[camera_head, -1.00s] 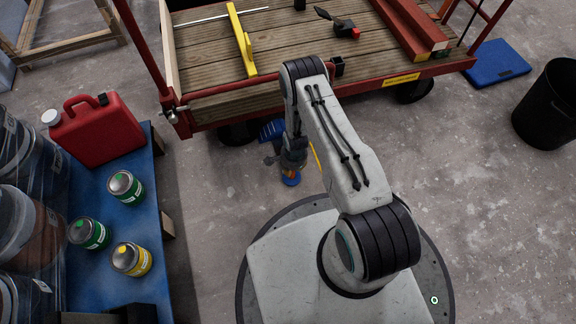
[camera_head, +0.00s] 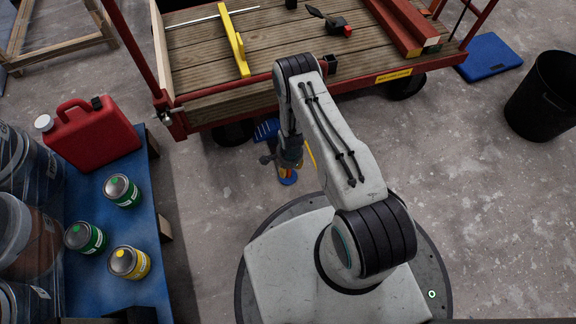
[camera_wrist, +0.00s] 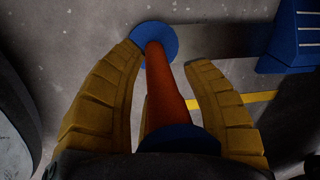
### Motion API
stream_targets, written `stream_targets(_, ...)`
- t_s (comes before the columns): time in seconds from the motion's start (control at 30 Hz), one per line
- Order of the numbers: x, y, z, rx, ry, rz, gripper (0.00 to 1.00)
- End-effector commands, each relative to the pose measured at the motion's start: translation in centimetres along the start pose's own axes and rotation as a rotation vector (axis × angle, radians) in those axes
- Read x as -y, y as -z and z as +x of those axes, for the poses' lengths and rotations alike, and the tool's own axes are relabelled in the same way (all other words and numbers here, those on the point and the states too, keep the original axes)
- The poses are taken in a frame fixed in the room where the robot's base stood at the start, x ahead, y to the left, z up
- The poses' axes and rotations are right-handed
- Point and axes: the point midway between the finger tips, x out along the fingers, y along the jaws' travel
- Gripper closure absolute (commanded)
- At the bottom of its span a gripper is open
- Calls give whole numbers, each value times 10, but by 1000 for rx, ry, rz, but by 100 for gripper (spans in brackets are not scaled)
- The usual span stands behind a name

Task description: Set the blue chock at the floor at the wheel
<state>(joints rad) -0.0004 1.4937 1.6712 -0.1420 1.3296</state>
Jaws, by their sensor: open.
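The blue chock (camera_head: 267,130) is low by the floor, just right of the cart's near left wheel (camera_head: 232,133). I cannot tell whether it touches the wheel. In the wrist view the chock's ribbed blue block (camera_wrist: 295,40) is at the upper right. A grey bar joins it to a red-orange handle (camera_wrist: 160,85) with a blue disc at each end. My gripper (camera_wrist: 163,58) is open, with its yellow fingers on either side of the handle and visible gaps. In the head view my gripper (camera_head: 290,162) points down, partly hidden by my arm.
The red-framed cart (camera_head: 215,105) with a plank deck stands ahead, carrying a yellow tool and red beams. A blue bench (camera_head: 140,220) with cans and a red jerrycan is at left. A black bin (camera_head: 545,100) stands right. A yellow strip (camera_wrist: 232,100) lies by the handle.

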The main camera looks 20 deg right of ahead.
Motion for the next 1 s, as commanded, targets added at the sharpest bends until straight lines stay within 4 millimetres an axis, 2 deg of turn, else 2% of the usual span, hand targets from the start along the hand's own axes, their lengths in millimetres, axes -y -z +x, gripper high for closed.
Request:
stream_targets(0.17, 0, 0, -19, 0, 0, 0, 56)
stream_targets(0.37, 1, 1, -51, 0, 1, 0, 56)
stream_targets(1.0, 0, 1, -109, 0, 0, 0, 56)
